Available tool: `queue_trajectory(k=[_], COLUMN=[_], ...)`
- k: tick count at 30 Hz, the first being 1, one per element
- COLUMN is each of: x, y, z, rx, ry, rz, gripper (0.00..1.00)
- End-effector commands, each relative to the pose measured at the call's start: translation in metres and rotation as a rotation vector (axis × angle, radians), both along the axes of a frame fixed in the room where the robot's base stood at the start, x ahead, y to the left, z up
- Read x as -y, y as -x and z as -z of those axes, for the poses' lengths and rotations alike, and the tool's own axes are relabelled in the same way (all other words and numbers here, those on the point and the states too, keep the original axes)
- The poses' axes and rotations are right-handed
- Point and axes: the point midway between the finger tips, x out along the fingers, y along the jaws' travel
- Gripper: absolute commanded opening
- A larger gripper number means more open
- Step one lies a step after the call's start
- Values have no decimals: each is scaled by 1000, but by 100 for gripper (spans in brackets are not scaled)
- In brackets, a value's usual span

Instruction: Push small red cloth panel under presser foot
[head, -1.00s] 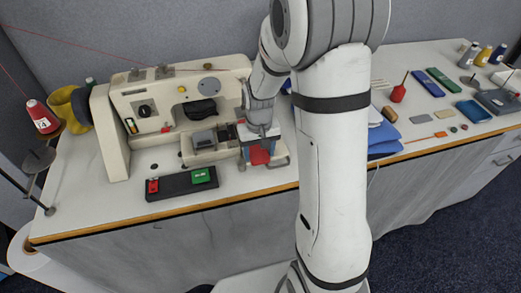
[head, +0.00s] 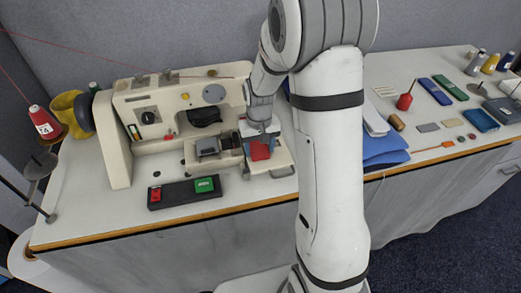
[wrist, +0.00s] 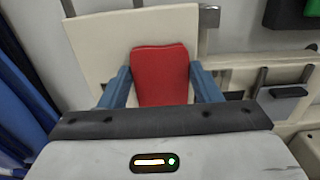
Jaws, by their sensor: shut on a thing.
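The small red cloth panel (head: 262,150) is at the right end of the cream sewing machine (head: 122,150). My gripper (head: 259,147) is shut on it, with a blue finger on each side. In the wrist view the red panel (wrist: 160,72) stands between the fingertips of my gripper (wrist: 160,80), over a cream plate (wrist: 95,50). A grey block (head: 208,147) on the machine's bed lies left of the panel, apart from it. I cannot clearly make out the presser foot or whether the panel touches the plate.
A black switch box (head: 180,200) with red and green buttons lies in front of the machine. Folded blue cloth (head: 385,150) lies to the right, beyond my arm. A red thread cone (head: 42,122) stands at the left. Several small tools lie farther right.

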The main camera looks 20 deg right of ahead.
Motion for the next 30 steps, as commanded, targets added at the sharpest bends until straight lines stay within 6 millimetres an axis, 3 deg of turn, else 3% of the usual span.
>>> queue_trajectory(k=[10,11,20,30], x=[0,0,-1,-1], y=[-3,-3,-3,-3], z=[0,0,0,-9], rx=[-1,-1,-1,2], ry=[0,0,0,0], rz=[0,0,-1,-2], gripper=[34,58,83,83])
